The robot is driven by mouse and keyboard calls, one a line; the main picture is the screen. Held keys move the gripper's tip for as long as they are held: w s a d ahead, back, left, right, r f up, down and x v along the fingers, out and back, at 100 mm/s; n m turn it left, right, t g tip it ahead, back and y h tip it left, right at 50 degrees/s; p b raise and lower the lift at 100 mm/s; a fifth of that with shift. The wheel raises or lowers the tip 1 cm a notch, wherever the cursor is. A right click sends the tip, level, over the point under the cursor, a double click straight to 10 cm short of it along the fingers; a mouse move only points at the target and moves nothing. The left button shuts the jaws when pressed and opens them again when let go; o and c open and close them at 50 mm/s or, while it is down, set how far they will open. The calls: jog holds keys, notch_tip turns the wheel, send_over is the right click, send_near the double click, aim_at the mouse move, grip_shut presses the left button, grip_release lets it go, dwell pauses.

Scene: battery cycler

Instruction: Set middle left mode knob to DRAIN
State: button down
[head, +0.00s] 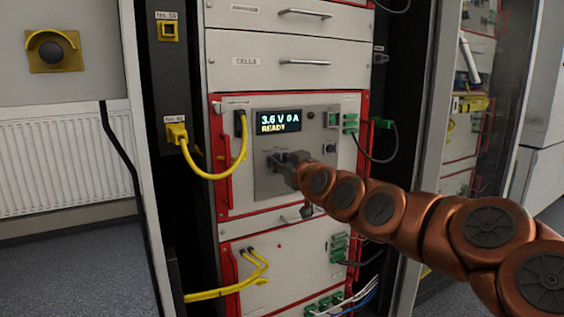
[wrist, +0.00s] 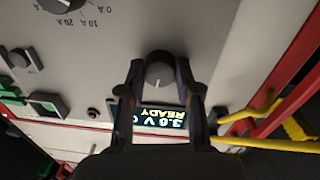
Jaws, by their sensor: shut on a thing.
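The mode knob (wrist: 160,70) is a dark round knob on the grey panel (head: 318,122), just beyond the display in the upside-down wrist view. A pale pointer line on it points down in that view, towards the display. My gripper (wrist: 160,80) has one finger on each side of the knob and is shut on it. In the head view, my gripper (head: 284,160) is at the panel below the display and hides the knob. The mode labels around the knob cannot be read. The display (head: 278,121) reads 3.6 V 0 A READY; it also shows in the wrist view (wrist: 163,118).
Another knob (wrist: 62,4) with 0 A, 10 A and 20 A marks is at the wrist view's top left. A yellow cable (head: 243,160) hangs left of the panel, and a dark cable (head: 377,158) hangs right. Red handles (head: 222,160) flank the unit. Drawers (head: 290,62) are above.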

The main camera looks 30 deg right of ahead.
aim_at(277, 120)
jog(key=m+p, duration=0.1)
jog(key=m, duration=0.2)
jog(key=shift+m, duration=0.3)
jog(key=shift+m+p, duration=0.5)
jog(key=shift+m, duration=1.1)
jog(key=c, duration=0.8)
grip_release()
notch_tip(277, 120, up, 10)
